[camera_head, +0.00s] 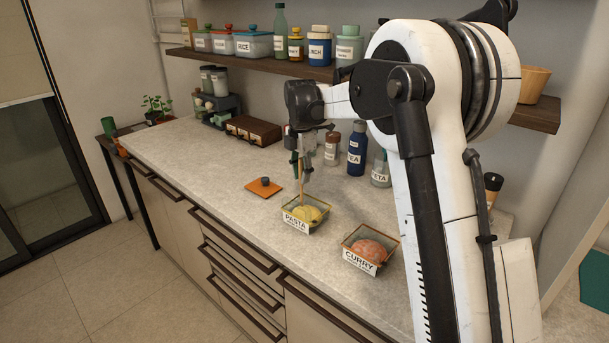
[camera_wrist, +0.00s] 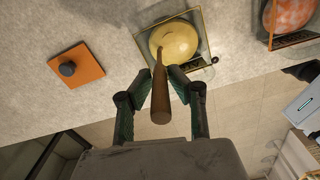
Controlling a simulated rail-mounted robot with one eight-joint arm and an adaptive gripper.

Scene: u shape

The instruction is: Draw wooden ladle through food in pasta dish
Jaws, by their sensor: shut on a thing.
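The pasta dish (camera_head: 289,225) is a small square glass container with a "PASTA" label, on the counter. It holds a yellow mound of food (camera_head: 308,214). My gripper (camera_head: 303,178) is above this dish, pointing down. It is shut on the wooden ladle (camera_head: 301,194), whose lower end reaches down to the food. In the wrist view the ladle (camera_wrist: 161,100) sits between both fingers of my gripper (camera_wrist: 161,92), and its far end meets the yellow food (camera_wrist: 178,42). Whether the tip is in the food or only touching it I cannot tell.
A curry dish (camera_head: 371,249) with reddish food stands right of the pasta dish. An orange lid (camera_head: 264,187) with a dark knob lies to the left. Bottles, including a blue one (camera_head: 357,148), stand behind. A shelf with jars hangs above.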

